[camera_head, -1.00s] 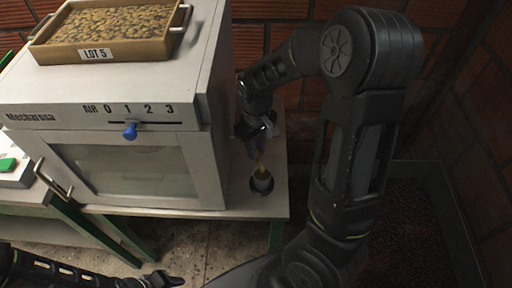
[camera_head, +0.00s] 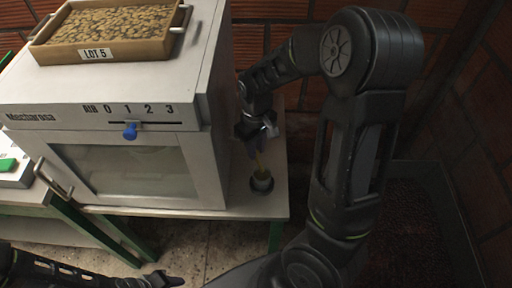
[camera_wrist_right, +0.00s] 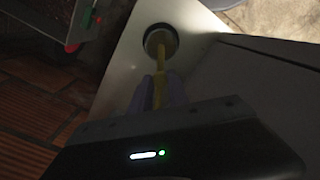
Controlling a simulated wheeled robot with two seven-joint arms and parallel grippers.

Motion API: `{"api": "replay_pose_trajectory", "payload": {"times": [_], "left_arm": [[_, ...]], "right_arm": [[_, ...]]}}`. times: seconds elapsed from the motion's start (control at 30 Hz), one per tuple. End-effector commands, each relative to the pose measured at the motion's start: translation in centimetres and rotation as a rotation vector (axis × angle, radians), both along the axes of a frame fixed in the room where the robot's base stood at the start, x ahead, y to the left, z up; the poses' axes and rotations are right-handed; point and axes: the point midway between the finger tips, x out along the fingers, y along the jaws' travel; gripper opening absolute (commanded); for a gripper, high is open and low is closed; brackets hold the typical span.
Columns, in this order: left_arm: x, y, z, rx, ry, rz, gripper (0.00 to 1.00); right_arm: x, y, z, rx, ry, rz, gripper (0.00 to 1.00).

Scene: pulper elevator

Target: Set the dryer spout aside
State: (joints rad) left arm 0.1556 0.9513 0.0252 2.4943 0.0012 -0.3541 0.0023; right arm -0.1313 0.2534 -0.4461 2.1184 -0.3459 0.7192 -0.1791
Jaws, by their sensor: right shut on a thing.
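A thin yellow stem (camera_head: 259,162) runs down from my right gripper (camera_head: 256,148) to a short grey cup-like piece (camera_head: 262,181) with a dark ring at its foot. I take stem and cup together as the dryer spout, but whether they are joined is unclear. In the right wrist view, the purple-grey fingers (camera_wrist_right: 158,93) are shut on the yellow stem (camera_wrist_right: 160,75), which reaches the round, dark-mouthed cup (camera_wrist_right: 160,38). The cup is over or on the pale table, right of the dryer. My left gripper (camera_head: 165,279) is low in the head view, its opening unclear.
The white dryer (camera_head: 130,165) stands close left of my right gripper, with a blue slider knob (camera_head: 130,131) and a tray of beans (camera_head: 105,50) on top. Pale tabletop (camera_head: 240,203) is bare around the cup. A brick wall (camera_head: 262,45) is behind.

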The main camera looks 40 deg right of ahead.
Motion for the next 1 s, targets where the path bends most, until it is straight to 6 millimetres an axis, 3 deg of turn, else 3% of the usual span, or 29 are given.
{"api": "replay_pose_trajectory", "payload": {"times": [0.57, 1.0], "left_arm": [[0.1, 0.0, -0.4, -0.001, -0.001, -0.001, 0.36], [0.2, -0.1, -1.7, -0.003, -0.005, -0.001, 0.36]], "right_arm": [[0.0, -0.9, 0.0, -0.001, -0.001, 0.094, 0.00], [0.3, -3.9, -0.1, -0.002, -0.002, 0.435, 0.00]]}}
